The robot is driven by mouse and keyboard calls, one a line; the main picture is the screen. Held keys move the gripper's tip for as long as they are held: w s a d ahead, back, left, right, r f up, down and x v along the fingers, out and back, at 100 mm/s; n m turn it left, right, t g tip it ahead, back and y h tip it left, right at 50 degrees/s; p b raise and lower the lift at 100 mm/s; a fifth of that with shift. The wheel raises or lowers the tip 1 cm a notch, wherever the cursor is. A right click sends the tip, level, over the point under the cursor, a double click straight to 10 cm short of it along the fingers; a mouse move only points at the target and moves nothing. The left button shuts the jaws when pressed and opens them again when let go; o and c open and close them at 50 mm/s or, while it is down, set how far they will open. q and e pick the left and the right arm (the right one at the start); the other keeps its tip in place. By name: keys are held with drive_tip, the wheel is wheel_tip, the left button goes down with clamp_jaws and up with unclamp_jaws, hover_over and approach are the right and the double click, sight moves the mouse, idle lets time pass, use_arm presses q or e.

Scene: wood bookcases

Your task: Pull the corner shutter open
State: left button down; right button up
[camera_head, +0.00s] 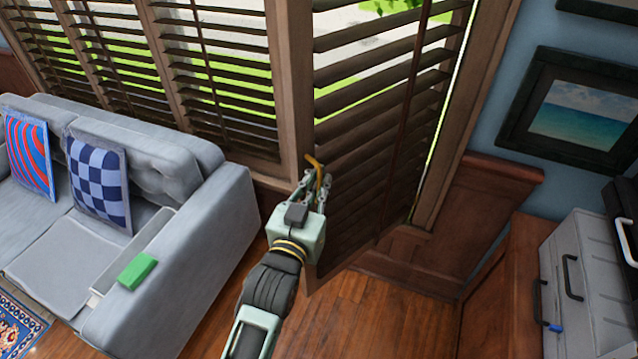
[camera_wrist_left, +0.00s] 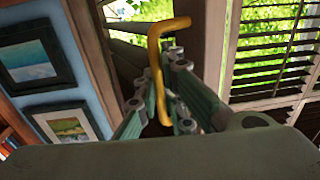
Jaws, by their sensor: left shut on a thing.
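The corner shutter (camera_head: 375,110) is a dark wooden louvred panel in the middle of the head view. It stands at an angle, with a bright gap along its right edge by the window frame. A yellow handle (camera_head: 314,160) is at its left edge, and it also shows in the left wrist view (camera_wrist_left: 156,65). My left gripper (camera_head: 311,180) is shut on this handle, with its fingers on either side of it. The gripper hides part of the shutter's lower left. My right gripper is in neither view.
A grey sofa (camera_head: 185,255) with cushions and a green block (camera_head: 137,270) stands left of my arm. A wooden cabinet (camera_head: 495,300) and grey cases (camera_head: 575,285) are at right. Bare wood floor (camera_head: 385,315) lies below the shutter.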

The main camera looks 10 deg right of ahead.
use_arm(q)
drive_tip(key=shift+a+f, duration=0.15)
drive_tip(key=shift+w, duration=0.1)
drive_tip(key=c, duration=2.3)
unclamp_jaws()
drive_tip(key=o, duration=0.4)
drive_tip(key=shift+a, duration=0.15)
drive_tip(key=shift+o, duration=0.2)
drive_tip(key=shift+s, duration=0.35)
drive_tip(key=v, duration=1.1)
drive_tip(key=shift+s+a, duration=0.15)
drive_tip(key=shift+s, duration=0.05)
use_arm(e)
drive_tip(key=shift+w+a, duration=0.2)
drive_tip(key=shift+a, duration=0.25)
